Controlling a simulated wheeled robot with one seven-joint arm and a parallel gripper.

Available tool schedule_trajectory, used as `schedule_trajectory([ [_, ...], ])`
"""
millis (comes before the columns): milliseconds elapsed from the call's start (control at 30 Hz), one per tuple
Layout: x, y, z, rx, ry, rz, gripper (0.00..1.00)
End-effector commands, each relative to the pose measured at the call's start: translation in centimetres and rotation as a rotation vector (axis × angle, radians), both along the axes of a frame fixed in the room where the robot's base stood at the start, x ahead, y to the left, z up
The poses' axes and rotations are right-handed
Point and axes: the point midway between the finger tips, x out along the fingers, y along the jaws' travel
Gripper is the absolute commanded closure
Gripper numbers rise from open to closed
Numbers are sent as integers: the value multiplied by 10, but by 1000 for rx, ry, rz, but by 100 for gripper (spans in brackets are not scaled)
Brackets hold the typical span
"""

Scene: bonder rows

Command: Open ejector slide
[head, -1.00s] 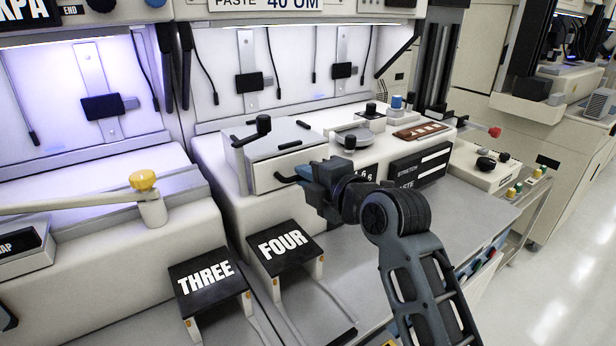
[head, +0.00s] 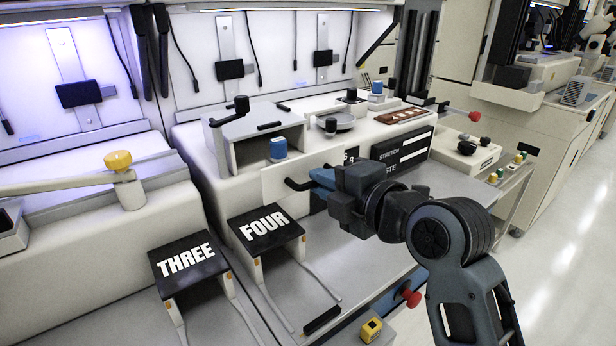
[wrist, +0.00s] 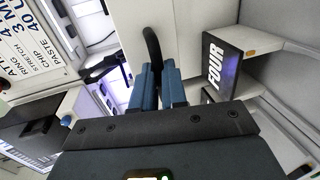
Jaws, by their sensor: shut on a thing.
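The ejector slide is a drawer with a white front panel (head: 280,186) and a black bar handle (head: 298,184). It stands pulled out from its grey-topped housing (head: 262,122), whose front opening shows. A blue cylinder (head: 278,148) shows behind the panel, inside the opening. My gripper (head: 319,181) is shut on the handle, at the panel's right side. In the wrist view the blue fingers (wrist: 158,86) close around the black handle (wrist: 152,45) beside the white panel (wrist: 122,45). The slide's floor is hidden behind its front.
Black-topped stands marked THREE (head: 186,262) and FOUR (head: 264,227) stand in front, with thin rails reaching forward. A STRETCH/PASTE label panel (head: 403,160) is to the right. A red knob (head: 411,297) and a yellow button box (head: 371,328) sit near the front edge. The floor at right is clear.

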Motion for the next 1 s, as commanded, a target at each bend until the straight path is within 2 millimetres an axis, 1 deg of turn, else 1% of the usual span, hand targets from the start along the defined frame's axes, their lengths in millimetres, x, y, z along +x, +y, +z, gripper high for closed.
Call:
schedule_trajectory([
  [100, -5, -3, -2, -1, 3, 0, 100],
  [367, -5, -3, -1, -2, 3, 0, 100],
  [400, -5, -3, -1, -2, 3, 0, 84],
  [600, -5, -3, -1, -1, 2, 0, 65],
  [633, -5, -3, -1, -1, 2, 0, 63],
  [867, -5, -3, 0, -1, 1, 0, 63],
  [1000, -14, -9, 1, 0, 0, -2, 63],
])
